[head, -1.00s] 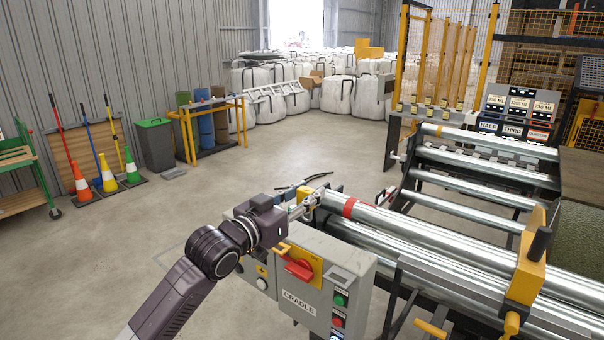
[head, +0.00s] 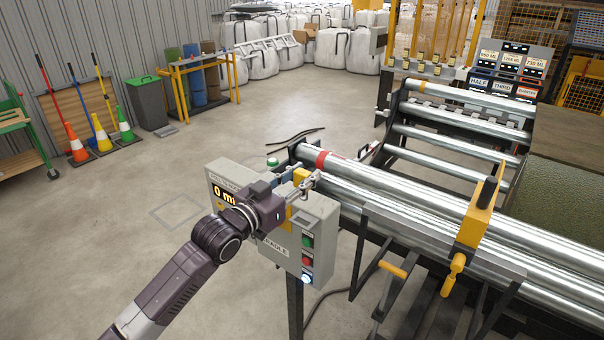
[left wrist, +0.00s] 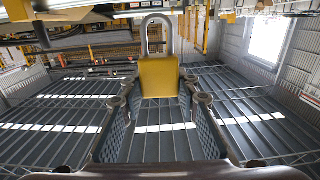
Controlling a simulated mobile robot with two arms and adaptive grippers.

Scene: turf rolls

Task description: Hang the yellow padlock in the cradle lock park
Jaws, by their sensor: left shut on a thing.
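The yellow padlock (left wrist: 158,78) is upright between my left fingers in the left wrist view, its grey shackle pointing up. My left gripper (head: 308,184) is shut on it; in the head view the padlock (head: 300,175) is a small yellow patch by the fingertips. They are in front of the upper right part of the grey cradle control box (head: 282,243), and the gap between them is unclear. A light grey bracket (head: 303,218) on the box may be the lock park; I cannot tell. My right gripper is out of view.
Steel rollers (head: 400,200) run right behind the box. A yellow upright block (head: 478,215) and a yellow handle (head: 453,275) stand at the right. Cones (head: 102,140) and a bin (head: 147,103) are far left. Open floor lies left of the box.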

